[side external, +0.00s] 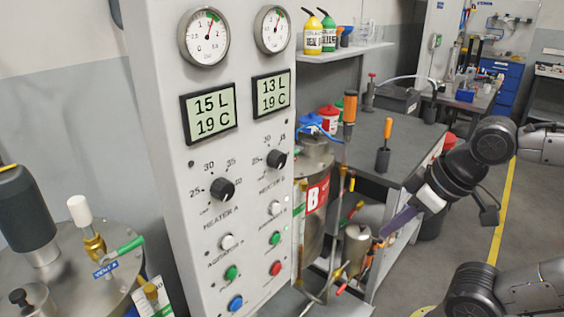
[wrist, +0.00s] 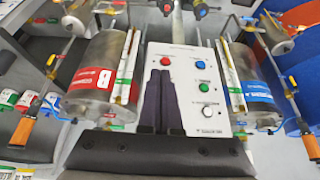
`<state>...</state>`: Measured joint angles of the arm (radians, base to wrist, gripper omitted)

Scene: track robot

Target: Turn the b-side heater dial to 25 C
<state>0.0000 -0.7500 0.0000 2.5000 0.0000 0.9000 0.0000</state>
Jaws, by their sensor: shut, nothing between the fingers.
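The b-side heater dial (side external: 276,159) is the black knob on the right of the grey control panel (side external: 172,130), with scale marks around it. Its pointer is too small to read. The display (side external: 271,93) above it reads 13 L, 19 C. My gripper (side external: 384,235) is shut and empty, to the right of the panel and apart from it, lower than the dial. In the wrist view my shut fingers (wrist: 161,85) lie in front of the panel, which appears upside down. They cover part of its b-side column, and the b-side dial is not visible there.
The A-side dial (side external: 222,189) sits left of the b-side dial. Buttons, including a red one (side external: 275,268), lie below. The vessel marked B (side external: 316,190), with pipes and valves, stands between panel and gripper. A bench (side external: 405,155) with orange-handled tools is behind.

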